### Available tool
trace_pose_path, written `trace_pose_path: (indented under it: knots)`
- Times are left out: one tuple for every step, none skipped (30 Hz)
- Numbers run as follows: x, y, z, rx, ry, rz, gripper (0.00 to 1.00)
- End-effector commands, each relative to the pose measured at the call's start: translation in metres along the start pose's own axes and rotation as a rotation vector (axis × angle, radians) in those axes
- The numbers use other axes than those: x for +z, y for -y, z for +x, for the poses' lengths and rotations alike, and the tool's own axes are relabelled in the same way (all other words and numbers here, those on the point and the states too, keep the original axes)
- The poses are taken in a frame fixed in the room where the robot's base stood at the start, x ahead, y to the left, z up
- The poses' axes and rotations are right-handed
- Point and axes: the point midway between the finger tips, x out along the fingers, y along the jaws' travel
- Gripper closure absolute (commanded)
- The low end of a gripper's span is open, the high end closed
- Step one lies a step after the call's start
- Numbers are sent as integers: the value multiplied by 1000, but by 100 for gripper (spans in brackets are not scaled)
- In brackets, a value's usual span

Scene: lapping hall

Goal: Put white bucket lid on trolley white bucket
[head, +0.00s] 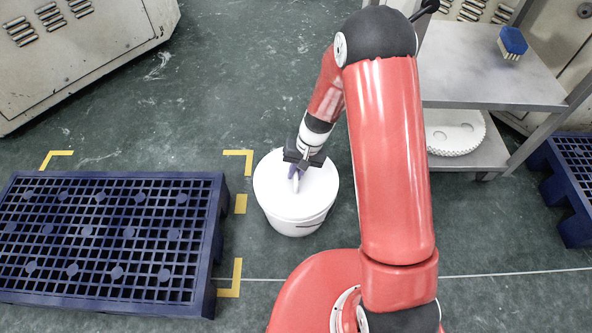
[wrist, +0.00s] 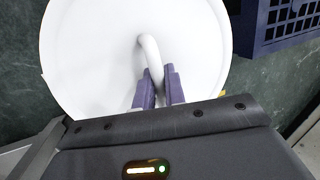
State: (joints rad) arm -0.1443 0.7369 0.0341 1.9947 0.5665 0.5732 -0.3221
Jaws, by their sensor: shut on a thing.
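The white bucket lid (head: 272,188) is a round disc with a raised loop handle (wrist: 148,48). My gripper (head: 296,172) is shut on this handle, with its purple finger pads on either side of it in the wrist view (wrist: 160,88). A white bucket (head: 293,229) stands upright on the floor directly under the lid, between the pallet and my arm. The lid covers the bucket's mouth and looks level; whether it is seated or slightly raised I cannot tell. The lid fills much of the wrist view (wrist: 85,50).
A blue pallet (head: 215,250) lies left of the bucket, with yellow floor marks (head: 240,204) between. A grey trolley (head: 480,75) at right bears a blue brush (head: 512,42) and, below, a white scalloped disc (head: 455,132). Another blue pallet (head: 568,195) is far right.

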Motion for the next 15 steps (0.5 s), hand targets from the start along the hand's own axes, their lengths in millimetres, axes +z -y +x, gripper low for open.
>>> trace_pose_path:
  knots:
    - [0,0,0,0,0,0,100]
    - [0,0,0,0,0,0,100]
    - [0,0,0,0,0,0,100]
    - [0,0,0,0,0,0,100]
    - [0,0,0,0,0,0,100]
    - [0,0,0,0,0,0,100]
    - [0,0,0,0,0,0,100]
    - [0,0,1,0,0,0,100]
    - [0,0,2,0,0,0,100]
    - [0,-1,2,0,0,1,100]
    - [0,-1,3,0,0,1,100]
    - [0,-1,4,0,0,1,100]
    - [-1,-1,4,0,0,1,100]
    - [-1,-2,5,0,0,1,100]
    - [-1,-2,6,0,0,1,100]
